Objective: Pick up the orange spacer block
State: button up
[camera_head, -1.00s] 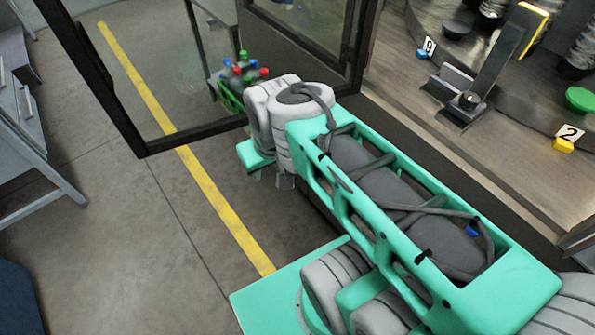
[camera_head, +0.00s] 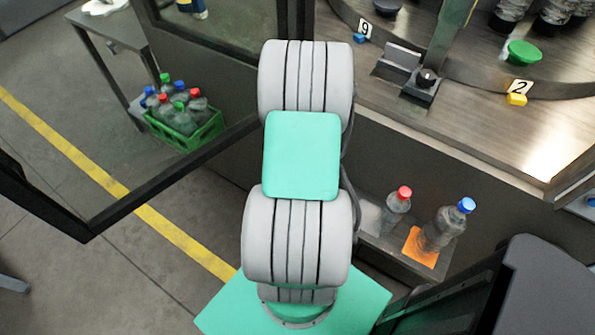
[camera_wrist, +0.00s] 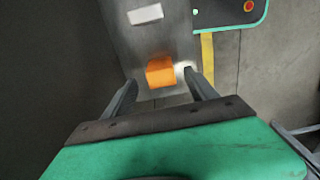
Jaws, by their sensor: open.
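In the wrist view, the orange spacer block (camera_wrist: 160,68) sits on a grey metal surface (camera_wrist: 155,40). My gripper (camera_wrist: 160,82) is open, with one dark finger on each side of the view. The block appears between the fingertips or just beyond them, and I see no grip on it. The gripper is outside the head view, where my arm fills the middle. In the head view, a flat-looking orange piece (camera_head: 419,250) shows on a low shelf (camera_head: 385,245) beside a blue-capped bottle (camera_head: 440,226); I cannot tell whether it is the same block.
A pale block (camera_wrist: 146,14) lies on the same surface. A red-capped bottle (camera_head: 397,202) stands on the low shelf. A glazed door frame (camera_head: 165,185) and a green crate (camera_head: 190,137) are left.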

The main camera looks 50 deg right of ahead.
notch_tip(320, 180, down, 7)
jog(key=shift+w+a+p, duration=0.1)
jog(key=shift+w+p, duration=0.05)
jog(key=shift+p, duration=0.2)
jog(key=shift+r, duration=0.1)
grip_shut()
dwell(0.4)
